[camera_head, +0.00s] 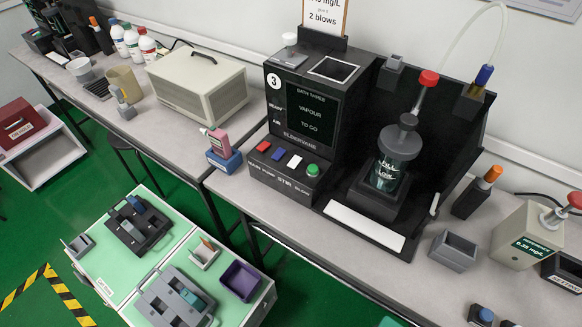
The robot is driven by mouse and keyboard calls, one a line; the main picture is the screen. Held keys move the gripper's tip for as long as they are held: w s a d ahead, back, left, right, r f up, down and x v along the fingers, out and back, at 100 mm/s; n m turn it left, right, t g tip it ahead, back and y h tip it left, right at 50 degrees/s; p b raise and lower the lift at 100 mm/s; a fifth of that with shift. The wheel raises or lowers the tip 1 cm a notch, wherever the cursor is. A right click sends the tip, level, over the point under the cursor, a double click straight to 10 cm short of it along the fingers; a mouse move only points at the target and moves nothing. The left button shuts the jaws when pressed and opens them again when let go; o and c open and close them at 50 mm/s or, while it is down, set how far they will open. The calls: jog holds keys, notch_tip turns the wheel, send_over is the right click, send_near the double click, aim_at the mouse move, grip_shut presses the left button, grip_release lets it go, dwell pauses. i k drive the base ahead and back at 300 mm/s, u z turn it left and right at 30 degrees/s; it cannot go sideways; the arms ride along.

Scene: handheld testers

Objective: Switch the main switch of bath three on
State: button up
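Bath three (318,120) is a black unit on the bench at the middle of the head view, marked with a white circled 3. Its dark screen (310,112) reads "BATH THREE", "VAPOUR" and "TO GO". On its sloped front panel sit a red switch (263,146), a blue switch (278,153), a white switch (295,161) and a green round button (313,170). The small lettering below them seems to begin with "MAIN", under the red switch. I cannot tell whether the red switch is on or off. My gripper is not in view.
A pink handheld tester (218,139) stands in a blue base just left of the panel. A glass vessel (393,168) with tubing stands right of the screen. A beige box (197,85) is behind left. A green-topped cart (128,279) stands below the bench.

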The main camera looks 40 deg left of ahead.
aim_at(264, 144)
jog(key=k, duration=1)
jog(key=u, duration=0.75)
jog(key=i, duration=0.25)
jog(key=u, duration=0.6)
